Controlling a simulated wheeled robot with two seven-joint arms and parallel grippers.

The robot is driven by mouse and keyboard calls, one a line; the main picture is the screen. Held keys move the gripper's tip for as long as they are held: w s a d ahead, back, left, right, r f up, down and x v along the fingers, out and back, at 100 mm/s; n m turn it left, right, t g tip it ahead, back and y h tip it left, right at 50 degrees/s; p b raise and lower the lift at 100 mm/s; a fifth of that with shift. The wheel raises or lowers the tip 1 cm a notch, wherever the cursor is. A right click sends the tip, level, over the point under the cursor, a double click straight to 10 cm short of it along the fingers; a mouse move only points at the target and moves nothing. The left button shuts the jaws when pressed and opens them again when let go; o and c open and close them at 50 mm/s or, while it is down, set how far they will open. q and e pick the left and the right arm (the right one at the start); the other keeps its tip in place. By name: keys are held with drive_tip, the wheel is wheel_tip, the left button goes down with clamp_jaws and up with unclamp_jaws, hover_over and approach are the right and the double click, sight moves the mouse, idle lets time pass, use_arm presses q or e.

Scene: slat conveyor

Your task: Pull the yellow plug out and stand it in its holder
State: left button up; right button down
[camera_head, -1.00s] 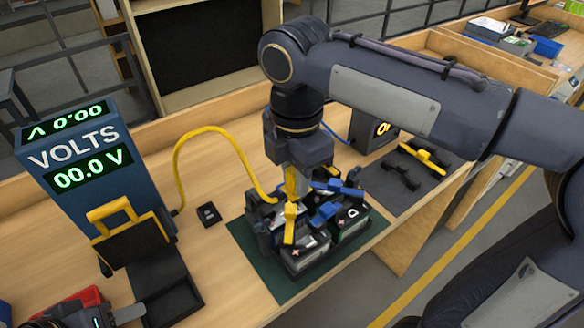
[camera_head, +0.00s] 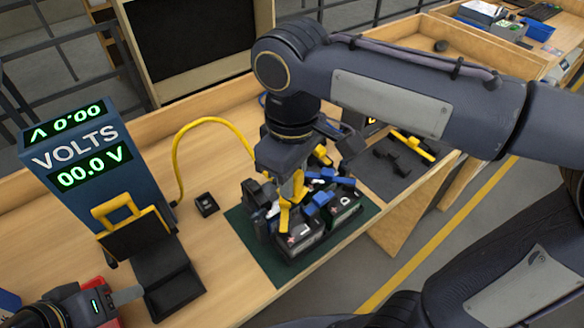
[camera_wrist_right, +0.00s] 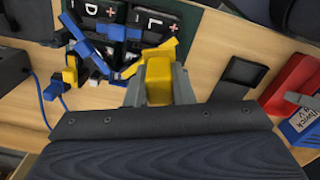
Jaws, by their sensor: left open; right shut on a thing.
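My right gripper (camera_head: 291,192) points down over the batteries and is shut on the yellow plug (camera_wrist_right: 158,80), which sits between the two fingers in the wrist view. I cannot tell whether the plug's lower end is still seated. The batteries (camera_wrist_right: 115,28) carry several blue and yellow clips and stand on a dark green mat (camera_head: 262,267). A small black block with a recess (camera_head: 207,205), possibly the holder, lies on the table left of the mat; it also shows in the wrist view (camera_wrist_right: 241,72). My left gripper (camera_head: 128,295) is at the lower left, open and away from the plug.
The blue voltmeter (camera_head: 75,155) reads 00.0 V, and a yellow cable (camera_head: 178,160) arches from it towards my right gripper. A black stand with a yellow handle (camera_head: 135,235) is in front of it. Yellow and black clips lie on a dark mat (camera_head: 375,178) at right. Bare table surrounds the black block.

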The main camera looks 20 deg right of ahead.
drive_tip(key=m, duration=0.3)
drive_tip(key=shift+m, duration=0.4)
drive_tip(key=shift+a+p, duration=0.1)
drive_tip(key=shift+p, duration=0.2)
